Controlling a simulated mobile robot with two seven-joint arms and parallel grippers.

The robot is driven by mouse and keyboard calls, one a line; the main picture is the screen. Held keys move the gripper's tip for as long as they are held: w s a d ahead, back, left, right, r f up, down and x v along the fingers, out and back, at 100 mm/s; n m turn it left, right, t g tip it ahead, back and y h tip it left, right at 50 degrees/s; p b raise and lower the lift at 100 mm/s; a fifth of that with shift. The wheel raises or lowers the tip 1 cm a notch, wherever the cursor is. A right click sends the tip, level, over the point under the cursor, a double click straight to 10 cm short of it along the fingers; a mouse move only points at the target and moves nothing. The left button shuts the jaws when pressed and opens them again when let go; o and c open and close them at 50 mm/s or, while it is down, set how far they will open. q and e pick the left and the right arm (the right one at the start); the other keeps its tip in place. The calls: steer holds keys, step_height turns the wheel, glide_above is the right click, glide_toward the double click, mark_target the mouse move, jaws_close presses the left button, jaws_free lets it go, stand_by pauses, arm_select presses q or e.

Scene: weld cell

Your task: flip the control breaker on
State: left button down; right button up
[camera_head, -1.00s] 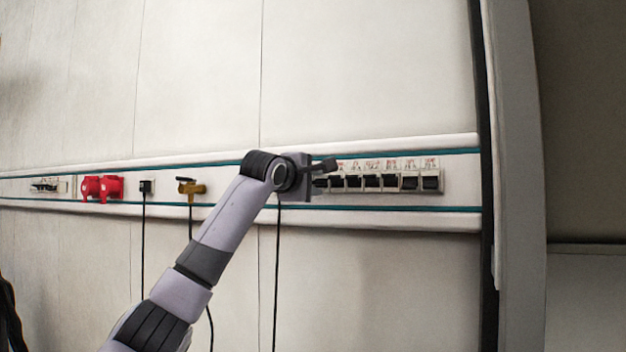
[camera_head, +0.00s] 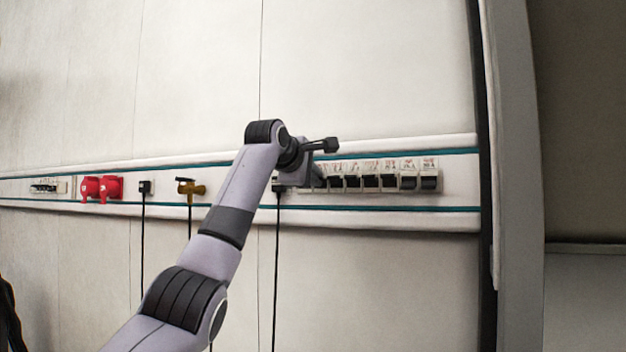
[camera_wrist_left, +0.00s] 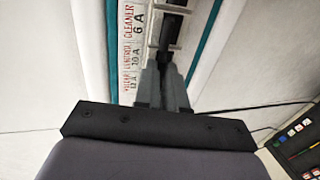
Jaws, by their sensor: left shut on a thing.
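A row of breakers (camera_head: 384,182) with dark levers sits in the white wall trunking, printed labels above it. My left gripper (camera_head: 319,178) is at the row's left end, against the panel, partly hidden by its own wrist. In the left wrist view the grey fingers (camera_wrist_left: 164,76) are close together over a dark lever (camera_wrist_left: 166,40). Printed labels run beside them; the control label (camera_wrist_left: 127,66) lies next to the fingers and the cleaner label (camera_wrist_left: 134,20) is farther along. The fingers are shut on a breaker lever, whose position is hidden. My right gripper is not in view.
Left along the trunking are a brass valve (camera_head: 190,188), a black plug (camera_head: 145,187) with a hanging cable, and red sockets (camera_head: 101,189). A dark post (camera_head: 482,170) stands right of the breakers. The wall above is clear.

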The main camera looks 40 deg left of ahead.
arm_select(q)
steer(key=shift+a+r+g, duration=0.15)
steer(key=shift+r+g, duration=0.25)
steer(key=shift+g+h, duration=0.3)
stand_by(0.3)
steer(key=c, duration=1.2)
jaws_free()
steer(key=shift+f, duration=0.1)
steer(key=shift+c, duration=0.2)
steer(key=b+v, duration=0.3)
steer(key=v, duration=0.4)
